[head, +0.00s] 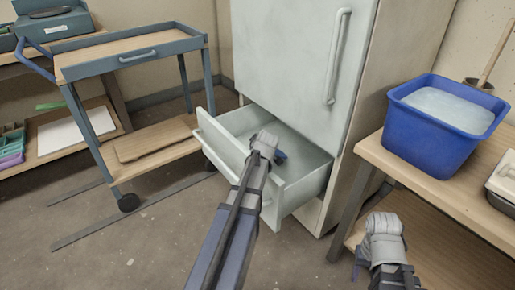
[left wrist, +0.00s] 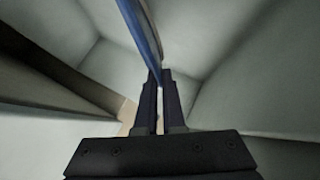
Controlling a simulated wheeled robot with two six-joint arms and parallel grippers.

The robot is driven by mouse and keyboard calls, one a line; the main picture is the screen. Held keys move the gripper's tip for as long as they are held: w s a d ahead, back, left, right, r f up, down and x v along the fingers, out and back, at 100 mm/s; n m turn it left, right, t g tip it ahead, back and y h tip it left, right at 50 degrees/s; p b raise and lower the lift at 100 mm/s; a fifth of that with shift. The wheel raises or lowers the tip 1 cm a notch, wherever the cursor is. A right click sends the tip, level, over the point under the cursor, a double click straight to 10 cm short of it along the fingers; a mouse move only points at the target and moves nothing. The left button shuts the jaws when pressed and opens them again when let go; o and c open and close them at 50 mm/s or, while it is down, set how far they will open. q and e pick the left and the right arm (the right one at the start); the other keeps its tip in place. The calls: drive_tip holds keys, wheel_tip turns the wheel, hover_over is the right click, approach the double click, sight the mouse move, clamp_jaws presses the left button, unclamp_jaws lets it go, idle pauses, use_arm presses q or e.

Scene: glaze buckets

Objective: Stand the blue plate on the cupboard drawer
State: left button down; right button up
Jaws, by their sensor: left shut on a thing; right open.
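The cupboard drawer (head: 298,192) is pulled out at the bottom of a tall pale cupboard (head: 285,60). My left gripper (left wrist: 161,100) reaches inside the drawer and is shut on the blue plate (left wrist: 138,25), which shows edge-on, nearly upright, between and beyond the fingers. In the head view only a small dark-blue bit of the plate (head: 280,156) shows past my left wrist, which hides the rest. Whether the plate touches the drawer floor I cannot tell. My right gripper (head: 359,265) is open and empty, low by the right table, partly hidden by its own wrist.
A blue trolley (head: 135,55) stands left of the drawer. On the right, a wooden table (head: 425,180) carries a blue bucket (head: 430,135) of pale glaze and a tray-like container (head: 503,180).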

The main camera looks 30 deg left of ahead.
use_arm(q)
drive_tip(key=shift+f, duration=0.1)
drive_tip(key=shift+f+b, duration=0.5)
drive_tip(key=shift+b, duration=0.1)
drive_tip(key=c, duration=1)
unclamp_jaws()
drive_tip(key=shift+r, duration=0.1)
drive_tip(key=p+v, duration=0.4)
drive_tip(key=v, duration=0.2)
drive_tip(key=p+v, duration=0.5)
drive_tip(key=v, duration=0.1)
drive_tip(key=shift+r, duration=0.5)
